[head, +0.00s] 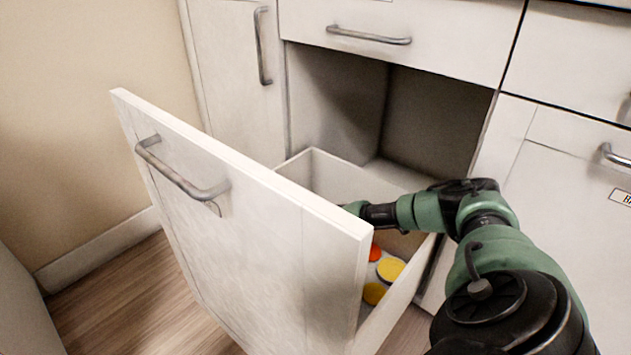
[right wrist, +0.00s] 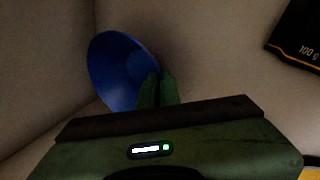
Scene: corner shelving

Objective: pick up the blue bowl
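The blue bowl (right wrist: 118,68) shows in the right wrist view, tilted, in a pale corner inside the drawer. My right gripper (right wrist: 157,88) has its green fingers close together at the bowl's right rim, and they look shut on that rim. The underside of the bowl is hidden. In the head view my right arm reaches over the open drawer (head: 325,172), and its gripper is mostly hidden behind the drawer front. The bowl does not show in the head view. My left gripper is in neither view.
The tall drawer front (head: 235,215) stands left of my arm. Orange and yellow round items (head: 390,269) lie in the drawer. A black package (right wrist: 298,38) is at the right in the wrist view. A fixed drawer (head: 400,35) is above the opening.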

